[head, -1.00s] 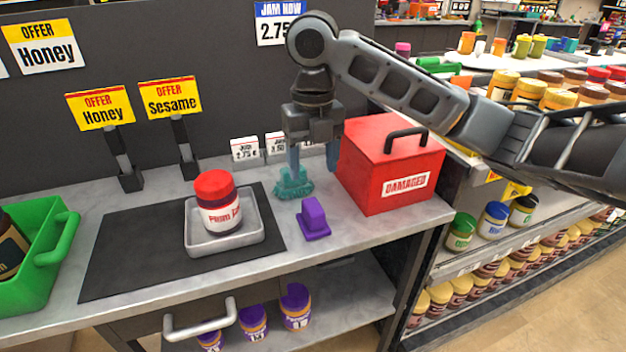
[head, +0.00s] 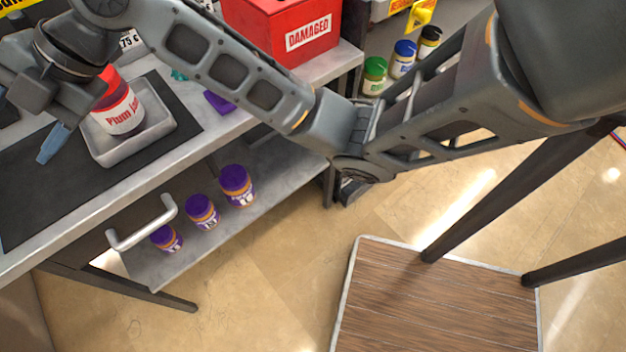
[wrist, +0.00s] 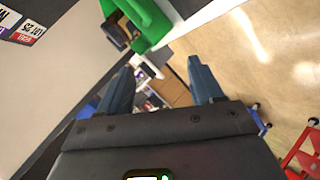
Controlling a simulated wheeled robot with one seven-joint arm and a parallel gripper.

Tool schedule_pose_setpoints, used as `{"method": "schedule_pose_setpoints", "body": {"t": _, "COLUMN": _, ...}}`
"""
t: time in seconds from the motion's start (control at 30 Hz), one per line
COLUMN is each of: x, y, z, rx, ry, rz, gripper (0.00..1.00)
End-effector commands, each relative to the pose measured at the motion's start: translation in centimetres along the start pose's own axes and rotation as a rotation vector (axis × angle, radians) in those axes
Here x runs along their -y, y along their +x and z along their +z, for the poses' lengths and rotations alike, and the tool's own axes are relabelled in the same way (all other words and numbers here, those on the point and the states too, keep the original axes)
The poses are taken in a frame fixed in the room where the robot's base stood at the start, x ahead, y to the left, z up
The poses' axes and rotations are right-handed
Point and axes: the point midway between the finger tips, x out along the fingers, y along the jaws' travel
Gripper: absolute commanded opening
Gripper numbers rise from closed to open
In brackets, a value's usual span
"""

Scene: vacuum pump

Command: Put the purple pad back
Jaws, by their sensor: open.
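The purple pad (head: 220,102) lies on the grey counter right of the dark mat in the head view. My arm crosses in front and covers part of it. My gripper (head: 28,120) is over the left part of the mat, left of the jar and well away from the pad. Its two blue fingers are apart with nothing between them. They also show spread in the wrist view (wrist: 160,68), where the pad is not visible. A teal item (head: 178,75) lies behind the pad, mostly hidden by my arm.
A red-lidded plum jar (head: 122,108) stands in a grey tray (head: 160,128) close to my gripper. A red DAMAGED box (head: 270,30) stands behind the pad. Several purple-lidded jars (head: 236,183) are on the lower shelf. A green crate (wrist: 150,22) shows in the wrist view.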

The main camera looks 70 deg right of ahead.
Motion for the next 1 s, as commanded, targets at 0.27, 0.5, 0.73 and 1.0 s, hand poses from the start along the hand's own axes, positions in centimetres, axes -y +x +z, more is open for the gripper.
{"method": "schedule_pose_setpoints", "body": {"t": 0.27, "x": 1.8, "y": 2.8, "z": -4.8, "rx": -0.086, "ry": 0.503, "rz": 0.315, "gripper": 0.66}}
{"method": "schedule_pose_setpoints", "body": {"t": 0.5, "x": 7.5, "y": 2.5, "z": -6.2, "rx": -0.08, "ry": 0.911, "rz": 0.503, "gripper": 0.66}}
{"method": "schedule_pose_setpoints", "body": {"t": 0.73, "x": 15.9, "y": -0.2, "z": -6.9, "rx": -0.009, "ry": 1.215, "rz": 0.639, "gripper": 0.66}}
{"method": "schedule_pose_setpoints", "body": {"t": 1.0, "x": 26.1, "y": -7.2, "z": -7.9, "rx": 0.11, "ry": 1.403, "rz": 0.758, "gripper": 0.66}}
